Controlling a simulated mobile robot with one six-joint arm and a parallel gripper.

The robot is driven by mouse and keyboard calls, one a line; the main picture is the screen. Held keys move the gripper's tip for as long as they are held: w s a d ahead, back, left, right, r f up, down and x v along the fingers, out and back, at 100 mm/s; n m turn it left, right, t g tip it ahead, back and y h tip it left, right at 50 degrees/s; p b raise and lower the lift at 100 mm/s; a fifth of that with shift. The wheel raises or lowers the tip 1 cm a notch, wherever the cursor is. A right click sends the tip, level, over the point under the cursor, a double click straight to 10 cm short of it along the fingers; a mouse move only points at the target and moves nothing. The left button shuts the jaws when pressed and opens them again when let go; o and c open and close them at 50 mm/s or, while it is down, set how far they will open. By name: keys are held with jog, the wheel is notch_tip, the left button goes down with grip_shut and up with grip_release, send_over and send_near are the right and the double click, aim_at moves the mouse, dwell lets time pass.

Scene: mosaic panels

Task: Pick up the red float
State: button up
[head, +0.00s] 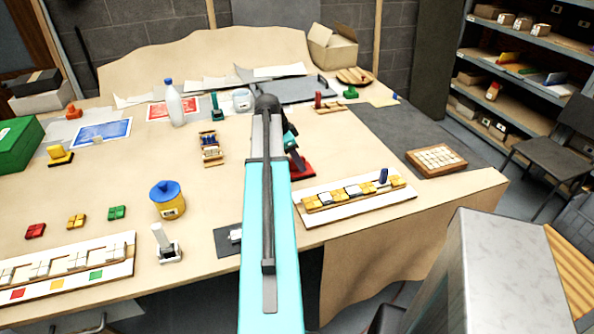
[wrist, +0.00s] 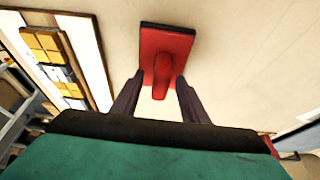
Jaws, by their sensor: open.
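The red float (wrist: 181,43) lies in the upper middle of the wrist view, with a flat rectangular base and a red handle pointing toward me. My gripper (wrist: 159,77) is open, with its two dark fingers on either side of the handle's near end. I cannot tell whether either finger touches it. In the head view the red float (head: 306,170) sits on the table just right of my arm, partly hidden by the arm and gripper.
A white board with yellow and white tiles (head: 401,194) lies close to the right of the float. A tray of tiny tiles (head: 212,160) is to the left. A blue-lidded jar (head: 168,206) is front left.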

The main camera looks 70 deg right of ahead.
grip_shut()
jog(key=shift+r, duration=0.1)
dwell(0.3)
jog(key=shift+r+b, duration=1.25)
jog(key=shift+r, duration=3.65)
jog(key=c, duration=0.9)
grip_release()
jog(key=shift+c, duration=0.6)
